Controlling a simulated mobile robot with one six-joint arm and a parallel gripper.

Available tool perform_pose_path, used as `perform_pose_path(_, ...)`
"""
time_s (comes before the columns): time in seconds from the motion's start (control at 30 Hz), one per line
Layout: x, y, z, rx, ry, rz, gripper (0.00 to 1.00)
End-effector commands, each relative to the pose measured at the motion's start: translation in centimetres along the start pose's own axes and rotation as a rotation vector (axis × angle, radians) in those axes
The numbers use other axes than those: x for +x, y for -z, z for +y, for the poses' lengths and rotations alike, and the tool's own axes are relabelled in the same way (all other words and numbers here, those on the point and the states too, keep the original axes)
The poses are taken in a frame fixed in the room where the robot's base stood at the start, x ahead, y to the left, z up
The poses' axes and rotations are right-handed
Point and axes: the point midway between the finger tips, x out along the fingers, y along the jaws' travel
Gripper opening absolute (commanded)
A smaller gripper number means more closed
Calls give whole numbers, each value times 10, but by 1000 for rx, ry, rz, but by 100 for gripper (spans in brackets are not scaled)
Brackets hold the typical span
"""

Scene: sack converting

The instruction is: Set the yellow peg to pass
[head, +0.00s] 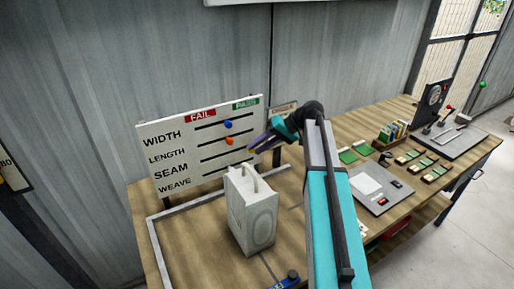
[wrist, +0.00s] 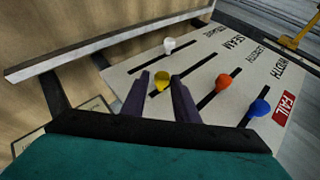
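The yellow peg (wrist: 162,82) stands between the two fingers of my gripper (wrist: 160,80) in the wrist view, with a gap visible around it, so the fingers look open. The white board (head: 165,123) has WIDTH, LENGTH, SEAM and WEAVE rows, with a red FAIL label (head: 200,116) on the left.
A blue peg (head: 228,124) and an orange peg (head: 229,141) sit mid-slot in the rows above; a white peg (wrist: 169,44) is in the WEAVE row. A white paper sack (head: 253,215) stands close in front of the board. A grey panel (head: 375,187) lies right.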

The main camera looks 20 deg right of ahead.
Motion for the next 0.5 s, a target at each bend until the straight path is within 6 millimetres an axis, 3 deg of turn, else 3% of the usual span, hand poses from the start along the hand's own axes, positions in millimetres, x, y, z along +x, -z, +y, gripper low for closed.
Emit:
perform_pose_path(0.27, -8, 0, 0, -1, 1, 0, 27)
perform_pose_path(0.5, -32, 0, 1, -1, 1, 1, 27)
